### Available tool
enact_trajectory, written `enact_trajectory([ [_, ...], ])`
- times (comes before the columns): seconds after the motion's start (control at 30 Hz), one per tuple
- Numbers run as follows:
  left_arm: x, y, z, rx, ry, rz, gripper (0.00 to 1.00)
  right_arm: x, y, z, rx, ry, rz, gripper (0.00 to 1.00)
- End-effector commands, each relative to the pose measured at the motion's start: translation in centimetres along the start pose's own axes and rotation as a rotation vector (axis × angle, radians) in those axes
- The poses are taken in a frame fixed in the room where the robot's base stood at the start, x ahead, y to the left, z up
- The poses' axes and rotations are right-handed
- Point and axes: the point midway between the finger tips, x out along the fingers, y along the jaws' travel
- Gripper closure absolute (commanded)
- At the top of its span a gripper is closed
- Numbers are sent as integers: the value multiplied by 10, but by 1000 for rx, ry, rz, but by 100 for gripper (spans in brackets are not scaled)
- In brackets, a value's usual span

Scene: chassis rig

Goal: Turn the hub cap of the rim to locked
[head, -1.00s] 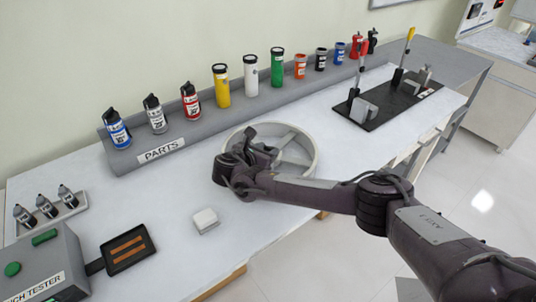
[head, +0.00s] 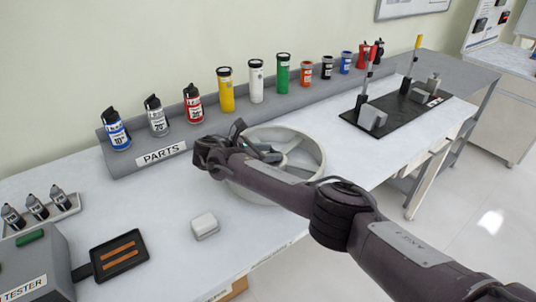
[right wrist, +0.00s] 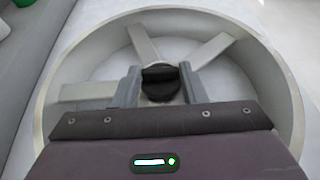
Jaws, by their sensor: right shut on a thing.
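The rim (head: 319,166) lies on the bench as a pale grey wheel with spokes; it fills most of the right wrist view (right wrist: 287,75). Its hub cap (right wrist: 160,83) is a black round knob with a raised bar at the centre of the spokes. My right gripper (right wrist: 160,88) is shut on the hub cap, with one grey finger on each side. No lock marking is readable. My left gripper is not in view.
A grey parts shelf (head: 160,155) with several coloured canisters runs along the wall behind the rim. A black fixture plate (head: 395,122) with lever clamps stands to the right. A small white block (head: 204,225) and a black tray (head: 119,255) lie at the front left.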

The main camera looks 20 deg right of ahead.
Motion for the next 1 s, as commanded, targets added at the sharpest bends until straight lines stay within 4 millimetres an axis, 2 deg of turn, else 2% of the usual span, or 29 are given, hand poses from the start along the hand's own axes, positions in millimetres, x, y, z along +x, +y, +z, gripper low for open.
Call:
enact_trajectory([
  [0.2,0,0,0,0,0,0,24,0,0,1,2,0,-1,85],
  [0.23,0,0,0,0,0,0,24,0,0,1,2,0,-1,61],
  [0.4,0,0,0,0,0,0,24,0,0,0,1,0,-1,40],
  [0.73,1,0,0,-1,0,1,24,-4,0,0,1,1,1,40],
  [1.0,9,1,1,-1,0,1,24,-47,1,-1,1,2,4,40],
])
